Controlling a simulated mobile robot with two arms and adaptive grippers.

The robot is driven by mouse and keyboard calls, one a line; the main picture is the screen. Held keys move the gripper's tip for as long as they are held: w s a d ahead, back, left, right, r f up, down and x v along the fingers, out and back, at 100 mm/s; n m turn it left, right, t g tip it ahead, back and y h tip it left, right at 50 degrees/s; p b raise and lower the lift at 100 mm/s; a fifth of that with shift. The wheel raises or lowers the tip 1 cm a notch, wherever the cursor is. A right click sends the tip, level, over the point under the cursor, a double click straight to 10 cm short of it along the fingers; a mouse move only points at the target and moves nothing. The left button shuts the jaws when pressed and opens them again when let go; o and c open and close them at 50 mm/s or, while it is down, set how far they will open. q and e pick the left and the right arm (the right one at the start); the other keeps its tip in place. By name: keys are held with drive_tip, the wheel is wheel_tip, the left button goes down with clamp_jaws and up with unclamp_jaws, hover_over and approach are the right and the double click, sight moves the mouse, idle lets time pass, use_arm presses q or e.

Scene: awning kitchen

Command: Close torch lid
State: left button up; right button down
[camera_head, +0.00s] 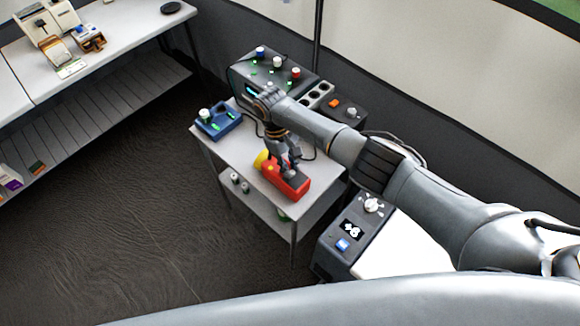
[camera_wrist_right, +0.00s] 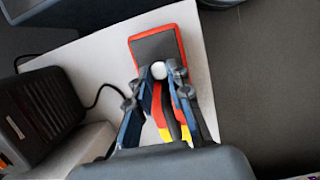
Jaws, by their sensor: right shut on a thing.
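The torch (camera_head: 293,189), red with a yellow head (camera_head: 261,160), lies on the small grey table. My right gripper (camera_head: 287,165) reaches down onto it from above. In the right wrist view, the torch (camera_wrist_right: 158,46) shows a red rim around a dark grey panel, and red and yellow parts run back between the fingers. The fingers of my right gripper (camera_wrist_right: 162,85) are closed around a part of the torch, with a round white piece (camera_wrist_right: 158,70) between their tips. The lid cannot be told clearly from the body. My left gripper is not in view.
A blue device (camera_head: 218,124) stands at the table's left end. Behind is a dark box with coloured knobs (camera_head: 275,75). A dark unit with a dial (camera_head: 345,238) stands close at the right. A shelf counter (camera_head: 110,40) is at upper left; open floor lies between.

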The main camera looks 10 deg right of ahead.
drive_tip(key=shift+s+f, duration=0.1)
drive_tip(key=c, duration=1.2)
unclamp_jaws()
drive_tip(key=shift+r, duration=0.2)
drive_tip(key=v, duration=1.1)
drive_tip(key=shift+r, duration=0.3)
